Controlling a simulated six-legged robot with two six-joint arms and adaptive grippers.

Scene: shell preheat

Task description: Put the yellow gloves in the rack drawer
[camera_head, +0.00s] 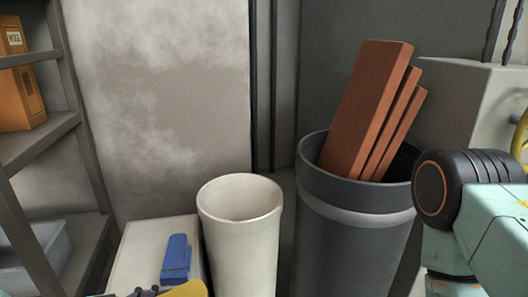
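A yellow piece (186,289) is cut off by the bottom edge, in front of the white box; too little shows to tell if it is a glove. A small dark purple piece (148,293) lies beside it. Another yellow shape (520,138) is cut off at the right edge, and I cannot tell what it is. The rack (38,140) stands at the left, with a grey-blue bin (50,245) low in it; I cannot tell if this is the drawer. Neither gripper can be made out. A teal and black arm part of mine fills the lower right.
A cream bin (240,240) stands in the middle. A dark grey barrel (352,240) right of it holds reddish-brown planks (368,110). A blue object (177,258) lies on a white box (150,250). Orange boxes (20,95) sit on the rack. A wall closes the back.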

